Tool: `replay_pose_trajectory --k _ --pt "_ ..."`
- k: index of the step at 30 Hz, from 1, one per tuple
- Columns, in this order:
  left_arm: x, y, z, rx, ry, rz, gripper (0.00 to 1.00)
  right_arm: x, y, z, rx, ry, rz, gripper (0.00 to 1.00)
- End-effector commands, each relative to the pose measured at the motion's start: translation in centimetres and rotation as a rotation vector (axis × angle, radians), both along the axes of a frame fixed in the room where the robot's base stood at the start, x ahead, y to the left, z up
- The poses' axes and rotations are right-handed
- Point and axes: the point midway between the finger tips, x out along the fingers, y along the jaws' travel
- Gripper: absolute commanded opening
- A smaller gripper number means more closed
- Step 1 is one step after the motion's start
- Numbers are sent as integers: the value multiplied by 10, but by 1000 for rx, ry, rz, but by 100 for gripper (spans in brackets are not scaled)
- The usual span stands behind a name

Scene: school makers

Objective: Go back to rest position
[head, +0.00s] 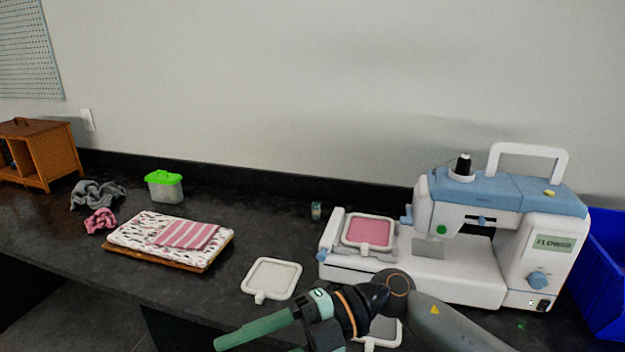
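My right gripper (250,332) comes in from the lower right on its dark grey arm. Its green fingers point left over the front part of the table, in front of the sewing machine. Only one finger shows clearly, so I cannot tell whether it is open or shut. I see nothing held in it. My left gripper is not in view.
A sewing machine (470,275) stands right, a pink-cloth hoop (368,231) on its bed. A blue bin (600,285) is beyond it. A white hoop (271,278) lies near my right gripper; another frame is partly hidden under my arm. Folded fabric (140,237) lies left.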

Motion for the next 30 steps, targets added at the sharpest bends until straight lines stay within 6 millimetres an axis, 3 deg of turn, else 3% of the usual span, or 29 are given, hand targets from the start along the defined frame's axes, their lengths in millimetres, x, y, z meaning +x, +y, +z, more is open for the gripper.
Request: replay_pose_trajectory --k 3,6,11,15,20,24,27,30 --pt "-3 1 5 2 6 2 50 8 7 21 242 156 -143 52" --pt "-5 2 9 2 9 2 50 28 -1 30 405 285 -303 52" --pt "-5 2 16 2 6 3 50 67 -33 14 580 503 -614 52" --pt "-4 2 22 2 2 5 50 94 -76 -33 637 701 -924 52" --pt "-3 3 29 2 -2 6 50 95 -133 -118 584 936 -1286 52" --pt "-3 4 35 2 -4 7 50 58 -182 -204 438 1144 -1579 52" --pt "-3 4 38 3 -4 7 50 18 -210 -255 305 1273 -1739 52" --pt "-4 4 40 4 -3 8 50 -23 -230 -291 179 1374 -1848 52"
